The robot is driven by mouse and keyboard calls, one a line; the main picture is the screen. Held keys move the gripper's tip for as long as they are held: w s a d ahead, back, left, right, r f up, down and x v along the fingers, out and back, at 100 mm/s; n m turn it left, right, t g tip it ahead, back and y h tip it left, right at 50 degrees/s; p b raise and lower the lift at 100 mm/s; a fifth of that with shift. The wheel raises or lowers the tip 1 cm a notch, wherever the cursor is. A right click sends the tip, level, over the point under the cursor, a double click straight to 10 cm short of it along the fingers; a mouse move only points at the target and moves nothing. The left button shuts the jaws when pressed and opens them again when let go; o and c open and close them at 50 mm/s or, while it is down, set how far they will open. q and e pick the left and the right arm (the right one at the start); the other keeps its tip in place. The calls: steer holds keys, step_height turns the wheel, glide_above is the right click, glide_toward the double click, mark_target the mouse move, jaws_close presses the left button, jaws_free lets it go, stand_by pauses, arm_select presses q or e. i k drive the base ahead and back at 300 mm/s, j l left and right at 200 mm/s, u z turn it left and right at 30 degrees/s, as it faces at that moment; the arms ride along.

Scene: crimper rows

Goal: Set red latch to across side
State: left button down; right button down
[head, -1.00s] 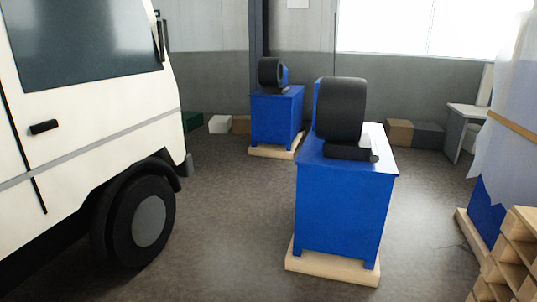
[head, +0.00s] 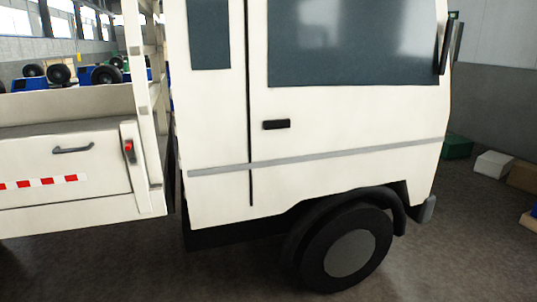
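A small red latch (head: 129,147) shows in the head view at the left. It sits on the white post at the right end of the truck's low side panel (head: 60,168), and looks roughly upright, though it is too small to tell its exact setting. A dark handle (head: 73,149) is on the panel to the left of the latch. Neither of my grippers is in view.
A white truck cab (head: 345,130) with a black front wheel (head: 345,250) fills the middle and right. Blue machines (head: 105,74) show behind the truck's side at the upper left. Boxes (head: 493,164) stand by the wall at right. Bare floor (head: 450,260) lies at the lower right.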

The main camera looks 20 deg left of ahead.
mark_target(130, 147)
steer(key=i+j+u, duration=0.1)
steer(key=u, duration=0.35)
steer(key=i+u, duration=0.3)
steer(key=u, duration=0.2)
steer(key=i+l+u, duration=0.1)
steer(key=u, duration=0.35)
steer(key=i+l+u, duration=0.2)
steer(key=u, duration=0.3)
steer(key=i+l+u, duration=0.15)
steer(key=i+u, duration=0.2)
steer(key=i+l+u, duration=0.15)
steer(key=u, duration=0.15)
steer(key=i+l, duration=0.05)
